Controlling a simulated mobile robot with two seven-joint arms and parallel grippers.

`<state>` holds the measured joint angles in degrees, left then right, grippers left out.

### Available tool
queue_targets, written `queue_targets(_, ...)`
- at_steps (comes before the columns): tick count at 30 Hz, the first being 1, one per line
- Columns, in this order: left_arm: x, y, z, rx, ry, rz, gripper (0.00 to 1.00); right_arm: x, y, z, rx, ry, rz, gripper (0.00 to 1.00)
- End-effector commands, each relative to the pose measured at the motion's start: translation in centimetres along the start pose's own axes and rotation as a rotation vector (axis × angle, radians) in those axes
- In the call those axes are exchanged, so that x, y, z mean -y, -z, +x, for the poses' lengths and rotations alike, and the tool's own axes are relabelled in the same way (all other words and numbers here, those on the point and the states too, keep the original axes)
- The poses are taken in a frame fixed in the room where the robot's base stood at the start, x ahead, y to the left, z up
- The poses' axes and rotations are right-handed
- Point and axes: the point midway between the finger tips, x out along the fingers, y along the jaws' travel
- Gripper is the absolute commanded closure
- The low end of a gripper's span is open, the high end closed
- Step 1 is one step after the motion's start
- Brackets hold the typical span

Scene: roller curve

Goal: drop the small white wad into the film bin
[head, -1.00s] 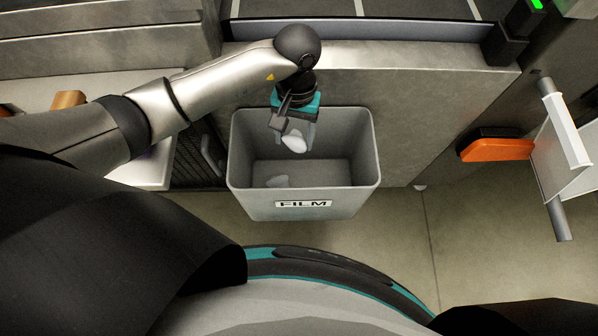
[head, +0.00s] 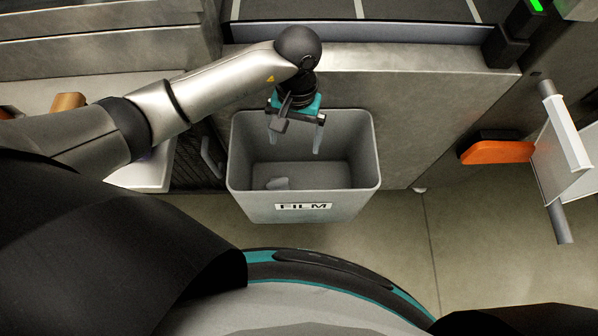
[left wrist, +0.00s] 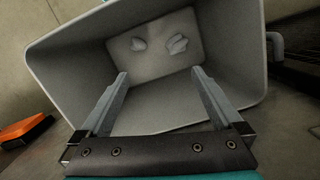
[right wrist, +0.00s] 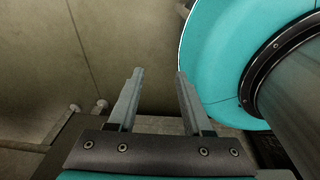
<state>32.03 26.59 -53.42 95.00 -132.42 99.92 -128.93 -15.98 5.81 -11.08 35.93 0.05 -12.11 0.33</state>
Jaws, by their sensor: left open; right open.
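The grey film bin (head: 345,203), with a FILM label (head: 303,205) on its front, stands upright below my left arm. My left gripper (head: 296,143) is over the bin's mouth, fingers pointing down, open and empty. One pale wad (head: 278,183) shows on the bin floor in the head view. My right gripper (right wrist: 159,73) is open and empty, away from the bin.
A grey metal panel (head: 430,110) stands right behind the bin. An orange and black part (head: 497,150) and a white bracket with a bar (head: 562,150) are at the right. The floor (head: 400,225) right of the bin is clear.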

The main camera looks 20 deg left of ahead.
Motion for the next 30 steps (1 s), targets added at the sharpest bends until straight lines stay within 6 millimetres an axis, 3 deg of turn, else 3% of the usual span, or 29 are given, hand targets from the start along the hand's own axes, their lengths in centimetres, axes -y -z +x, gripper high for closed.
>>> queue_targets(18, 0.1, 0.1, -12.8, -0.005, 0.002, 0.0, 0.0, 2.0, -1.8, -2.2, 0.037, 0.028, -0.006, 0.5)
queue_targets(24, 0.0, 0.0, -14.6, -0.002, 0.001, 0.0, 0.0, 2.5, -1.7, -2.4, 0.037, 0.034, -0.004, 0.5)
queue_targets(30, 0.0, 0.0, -14.9, -0.001, 0.001, 0.0, 0.0, 2.5, -1.7, -2.4, 0.036, 0.034, -0.005, 0.5)
